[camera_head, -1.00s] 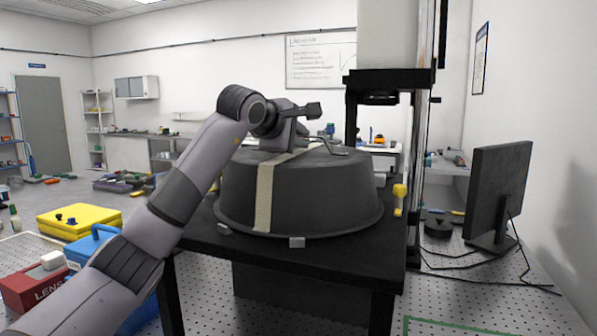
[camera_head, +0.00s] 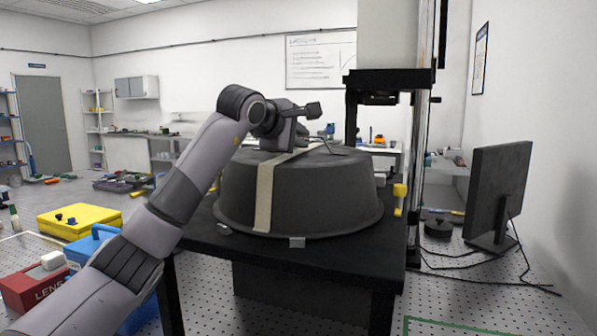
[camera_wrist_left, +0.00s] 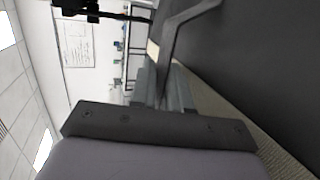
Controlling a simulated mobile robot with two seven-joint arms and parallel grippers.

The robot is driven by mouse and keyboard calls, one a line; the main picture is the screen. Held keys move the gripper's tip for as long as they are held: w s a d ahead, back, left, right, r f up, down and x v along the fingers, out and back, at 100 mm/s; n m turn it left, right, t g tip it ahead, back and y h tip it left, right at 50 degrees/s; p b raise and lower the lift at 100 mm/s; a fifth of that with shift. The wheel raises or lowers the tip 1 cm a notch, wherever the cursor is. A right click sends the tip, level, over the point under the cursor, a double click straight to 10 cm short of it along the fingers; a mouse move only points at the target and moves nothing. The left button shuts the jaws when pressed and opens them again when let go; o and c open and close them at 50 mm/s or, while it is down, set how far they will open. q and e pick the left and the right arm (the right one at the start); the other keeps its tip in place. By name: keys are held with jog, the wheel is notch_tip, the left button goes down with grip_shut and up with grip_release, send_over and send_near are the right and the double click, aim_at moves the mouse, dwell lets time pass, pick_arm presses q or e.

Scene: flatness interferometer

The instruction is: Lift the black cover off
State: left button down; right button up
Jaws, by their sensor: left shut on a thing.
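The black cover (camera_head: 325,195) is a large round dark tub-like lid with a beige strap (camera_head: 264,198) over it. It sits level on the black table (camera_head: 350,255), its rim at the tabletop. My left gripper (camera_head: 320,147) is at the top of the cover. In the left wrist view the fingers (camera_wrist_left: 163,92) are shut on a thin dark bent handle (camera_wrist_left: 178,32) beside the strap. The cover's dark surface fills the right of that view. The fingertips are partly hidden by the arm in the head view. My right gripper is not in view.
A tall instrument column (camera_head: 421,150) with a dark overhanging head (camera_head: 390,80) stands close behind the cover at right. A yellow-handled part (camera_head: 400,192) and a monitor (camera_head: 497,190) are to the right. Yellow (camera_head: 78,220) and blue (camera_head: 92,245) cases lie at left.

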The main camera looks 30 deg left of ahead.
pick_arm(q)
jog(key=shift+r, duration=0.15)
jog(key=shift+r, duration=5.15)
